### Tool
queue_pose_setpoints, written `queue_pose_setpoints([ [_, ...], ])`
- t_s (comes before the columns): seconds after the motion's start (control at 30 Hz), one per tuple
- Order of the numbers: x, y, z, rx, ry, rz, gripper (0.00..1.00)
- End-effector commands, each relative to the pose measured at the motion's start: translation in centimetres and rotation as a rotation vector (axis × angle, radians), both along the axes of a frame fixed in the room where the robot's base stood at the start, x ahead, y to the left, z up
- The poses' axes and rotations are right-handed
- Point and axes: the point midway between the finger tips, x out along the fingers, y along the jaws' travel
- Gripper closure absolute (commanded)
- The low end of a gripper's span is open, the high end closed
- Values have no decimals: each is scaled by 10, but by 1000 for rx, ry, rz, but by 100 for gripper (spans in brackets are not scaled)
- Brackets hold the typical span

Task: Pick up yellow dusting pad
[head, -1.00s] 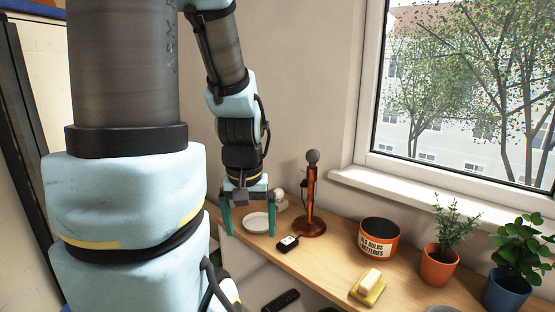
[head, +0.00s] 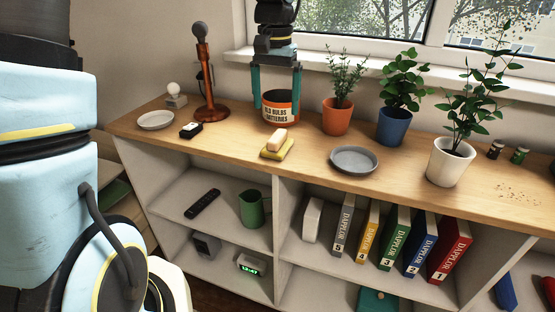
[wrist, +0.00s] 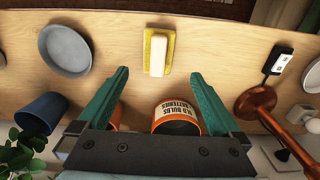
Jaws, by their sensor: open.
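The yellow dusting pad (head: 287,152) lies flat on the wooden counter, in front of the orange-and-black bin. A pale block (head: 278,139) rests on top of it and covers much of it. In the wrist view the pad (wrist: 158,31) shows as a yellow rim around the whitish block (wrist: 158,56), beyond the fingertips and roughly centred between them. My gripper (head: 277,98) is open and empty, above the counter near the bin, behind the pad in the head view. Its two green fingers (wrist: 160,73) are spread wide and apart from the pad.
The bin (head: 281,112) stands close to the fingers. Potted plants (head: 337,120) and a grey plate (head: 354,160) are to the right. A copper stand (head: 209,110), a small black device (head: 191,130) and a white plate (head: 155,120) are left. Shelves with books lie below.

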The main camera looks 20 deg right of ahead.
Motion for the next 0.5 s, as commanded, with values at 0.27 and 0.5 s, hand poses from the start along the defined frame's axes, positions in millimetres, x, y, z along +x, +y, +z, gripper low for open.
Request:
queue_pose_setpoints([
  [0.27,-1,-1,-39,3,5,-2,0],
  [0.5,-1,-2,-57,2,4,-2,0],
])
